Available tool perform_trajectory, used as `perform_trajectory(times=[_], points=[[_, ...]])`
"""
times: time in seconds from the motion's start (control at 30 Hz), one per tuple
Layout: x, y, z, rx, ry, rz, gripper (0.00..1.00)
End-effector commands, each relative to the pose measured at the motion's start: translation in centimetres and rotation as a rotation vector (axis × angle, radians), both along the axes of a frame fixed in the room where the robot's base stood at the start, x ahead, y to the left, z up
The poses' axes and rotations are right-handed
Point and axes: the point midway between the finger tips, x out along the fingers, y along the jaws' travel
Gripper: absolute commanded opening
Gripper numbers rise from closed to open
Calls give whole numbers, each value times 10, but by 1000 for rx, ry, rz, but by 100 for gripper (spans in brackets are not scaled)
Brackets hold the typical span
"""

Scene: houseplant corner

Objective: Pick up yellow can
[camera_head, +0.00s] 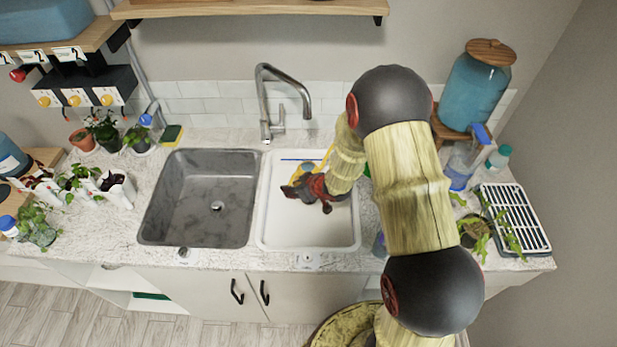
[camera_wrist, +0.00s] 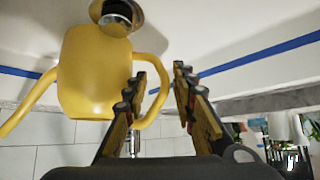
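The yellow can (camera_wrist: 95,70), a watering can, fills the upper left of the wrist view, with a loop handle on its right side and a thin spout on its left. In the head view only small yellow parts of the can (camera_head: 326,157) show in the white basin; my gripper and arm hide the rest. My gripper (camera_wrist: 163,80) is open, with a clear gap between its fingers. The left finger overlaps the handle loop in the picture; I cannot tell if it touches. In the head view my gripper (camera_head: 305,190) is low over the white basin.
The white basin (camera_head: 310,235) has raised walls around the can. A grey sink (camera_head: 200,200) lies to its left, and a tall faucet (camera_head: 268,100) stands behind. A spray bottle (camera_head: 462,165) and a drying rack (camera_head: 514,220) are on the right.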

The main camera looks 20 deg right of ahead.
Motion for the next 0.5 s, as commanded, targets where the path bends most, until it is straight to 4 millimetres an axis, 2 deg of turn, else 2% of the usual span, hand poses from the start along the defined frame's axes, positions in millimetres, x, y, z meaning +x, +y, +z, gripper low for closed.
perform_trajectory(times=[0.17, 0.5], points=[[0, 0, 1, -1, 0, -1, 26], [0, 0, 1, -1, 0, -1, 7]])
